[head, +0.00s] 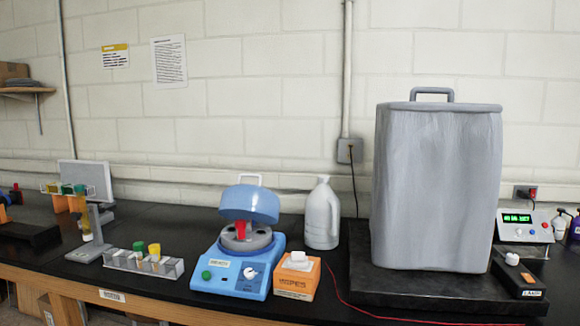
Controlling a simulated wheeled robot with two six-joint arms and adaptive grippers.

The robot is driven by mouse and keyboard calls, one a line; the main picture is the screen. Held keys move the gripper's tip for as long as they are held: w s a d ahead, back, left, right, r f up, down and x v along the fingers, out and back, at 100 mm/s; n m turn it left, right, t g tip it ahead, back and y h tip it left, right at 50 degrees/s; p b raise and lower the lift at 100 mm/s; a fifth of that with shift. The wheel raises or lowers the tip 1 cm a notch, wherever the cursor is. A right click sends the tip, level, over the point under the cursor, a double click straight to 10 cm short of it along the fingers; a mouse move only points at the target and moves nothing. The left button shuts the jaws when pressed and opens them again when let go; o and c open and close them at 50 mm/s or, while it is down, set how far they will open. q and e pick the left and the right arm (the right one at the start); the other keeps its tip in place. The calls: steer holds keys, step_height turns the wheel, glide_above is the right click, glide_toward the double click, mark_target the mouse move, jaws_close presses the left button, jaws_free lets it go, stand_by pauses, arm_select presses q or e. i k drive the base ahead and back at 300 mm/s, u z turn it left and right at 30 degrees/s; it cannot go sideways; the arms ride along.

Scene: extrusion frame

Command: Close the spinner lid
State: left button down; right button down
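The spinner (231,270) is a blue and white benchtop unit near the front edge of the black bench, left of centre. Its blue domed lid (249,205) is raised and tilted above the round grey bowl (246,241), leaving a gap at the front. A pale handle stands on top of the lid. A red item (241,229) shows in the gap between lid and bowl. The front has a green button and a white knob. Neither of my grippers is in view.
An orange wipes box (298,279) stands just right of the spinner, with a white jug (322,217) behind it. A clear rack (143,264) with capped tubes is at the left. A large grey covered block (436,187) fills the right. A red cable crosses the bench.

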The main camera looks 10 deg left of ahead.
mark_target(231, 198)
steer(key=z, duration=0.45)
steer(key=i, duration=1.15)
steer(key=u, duration=0.35)
